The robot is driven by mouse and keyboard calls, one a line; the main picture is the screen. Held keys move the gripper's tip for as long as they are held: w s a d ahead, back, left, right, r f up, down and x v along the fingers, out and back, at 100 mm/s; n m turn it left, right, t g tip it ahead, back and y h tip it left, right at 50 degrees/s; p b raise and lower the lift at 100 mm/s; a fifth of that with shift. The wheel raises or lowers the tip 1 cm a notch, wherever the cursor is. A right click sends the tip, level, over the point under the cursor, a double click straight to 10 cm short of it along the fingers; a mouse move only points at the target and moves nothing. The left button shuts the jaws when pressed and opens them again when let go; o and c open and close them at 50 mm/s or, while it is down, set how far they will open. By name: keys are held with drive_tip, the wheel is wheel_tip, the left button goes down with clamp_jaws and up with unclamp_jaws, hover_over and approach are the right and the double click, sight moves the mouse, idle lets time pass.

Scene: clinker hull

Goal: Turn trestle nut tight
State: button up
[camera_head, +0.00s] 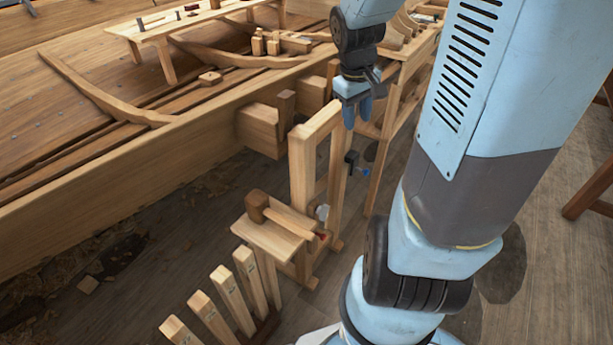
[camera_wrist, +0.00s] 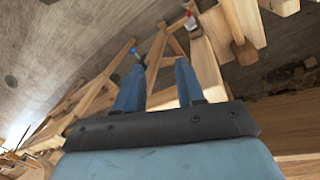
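A wooden trestle (camera_head: 303,165) stands beside the hull. On its right post is a small black fitting (camera_head: 351,158) with a blue part (camera_head: 366,172), which looks like the nut. A small blue piece (camera_wrist: 133,50), likely the same nut, shows in the wrist view just beyond the left fingertip. My gripper (camera_head: 357,112) hangs above the fitting, near the top of the trestle, fingers pointing down. In the wrist view its two blue fingers (camera_wrist: 160,64) are apart with nothing held between them. The gripper appears clear of the nut.
A small bench (camera_head: 275,240) with a wooden mallet (camera_head: 257,206) stands in front of the trestle. Several upright wooden pieces (camera_head: 230,297) stand nearer. The hull (camera_head: 130,165) fills the left. Open plank floor (camera_head: 550,250) lies to the right.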

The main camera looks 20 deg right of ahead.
drive_tip(key=w+d+f+n+g+y, duration=0.1)
drive_tip(key=d+f, duration=0.1)
drive_tip(key=f, duration=0.6)
drive_tip(key=w+d+f+n+g+y, duration=0.1)
drive_tip(key=d+f+y, duration=0.15)
drive_tip(key=f, duration=0.45)
drive_tip(key=n+t+y, duration=0.2)
drive_tip(key=y, duration=0.4)
approach(325, 213)
drive_tip(key=shift+h, duration=0.25)
drive_tip(key=x, duration=1)
drive_tip(key=shift+w, duration=0.35)
drive_tip(key=c, duration=0.7)
